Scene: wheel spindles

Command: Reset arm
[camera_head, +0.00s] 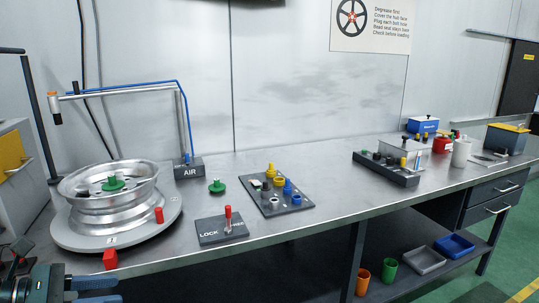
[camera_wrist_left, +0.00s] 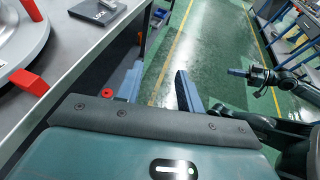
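My left gripper (camera_head: 106,291) is at the lower left of the head view, in front of the bench edge and below the turntable. In the left wrist view its two blue-grey fingers (camera_wrist_left: 160,88) stand apart with nothing between them; the floor shows through the gap. A dark arm part with a blue-grey tip (camera_wrist_left: 240,72) shows at the right of the left wrist view; it looks like my right gripper, but its fingers are too small to read. My right gripper is not seen in the head view.
A silver wheel rim (camera_head: 108,197) lies on a turntable (camera_head: 85,241) with red blocks. A green knob part (camera_head: 217,187), a LOCK lever plate (camera_head: 222,229) and a tray of coloured plugs (camera_head: 299,204) are on the bench. Green floor (camera_wrist_left: 215,50) is open in front.

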